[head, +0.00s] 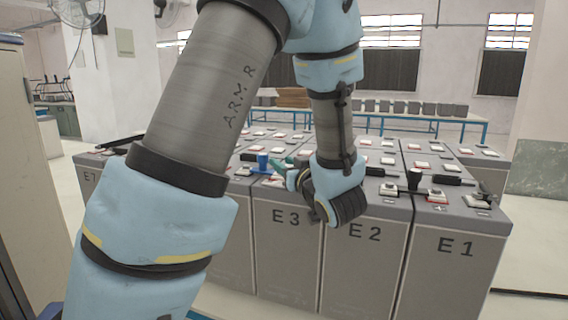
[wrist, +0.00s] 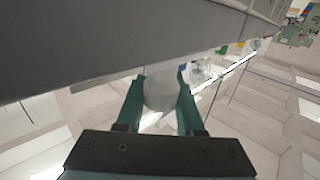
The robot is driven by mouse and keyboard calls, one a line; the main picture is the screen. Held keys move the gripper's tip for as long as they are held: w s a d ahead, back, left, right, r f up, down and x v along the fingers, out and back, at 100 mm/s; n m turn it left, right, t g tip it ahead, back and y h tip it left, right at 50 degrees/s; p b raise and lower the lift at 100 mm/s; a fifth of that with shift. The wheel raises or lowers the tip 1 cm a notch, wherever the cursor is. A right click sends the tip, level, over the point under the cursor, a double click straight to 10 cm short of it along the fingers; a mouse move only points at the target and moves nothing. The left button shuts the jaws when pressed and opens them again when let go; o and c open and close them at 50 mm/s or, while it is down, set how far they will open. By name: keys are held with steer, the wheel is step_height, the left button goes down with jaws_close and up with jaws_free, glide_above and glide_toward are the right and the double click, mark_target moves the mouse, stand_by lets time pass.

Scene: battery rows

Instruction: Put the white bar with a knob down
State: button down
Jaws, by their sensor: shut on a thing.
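My gripper (wrist: 160,100) has teal fingers, shut on a pale, rounded thing (wrist: 160,90) that looks like part of the white bar with a knob. The bar's full outline is not clear. In the head view my gripper (head: 282,168) is low over the battery tops near E3, fingers pointing left, partly hidden by my wrist.
Grey battery cells (head: 287,260) stand in rows, with pale terminals on top. A blue-framed table (head: 440,119) stands behind. A cabinet (head: 22,180) is at the left.

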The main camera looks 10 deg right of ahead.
steer(key=shift+f, duration=0.1)
steer(key=c, duration=0.5)
jaws_free()
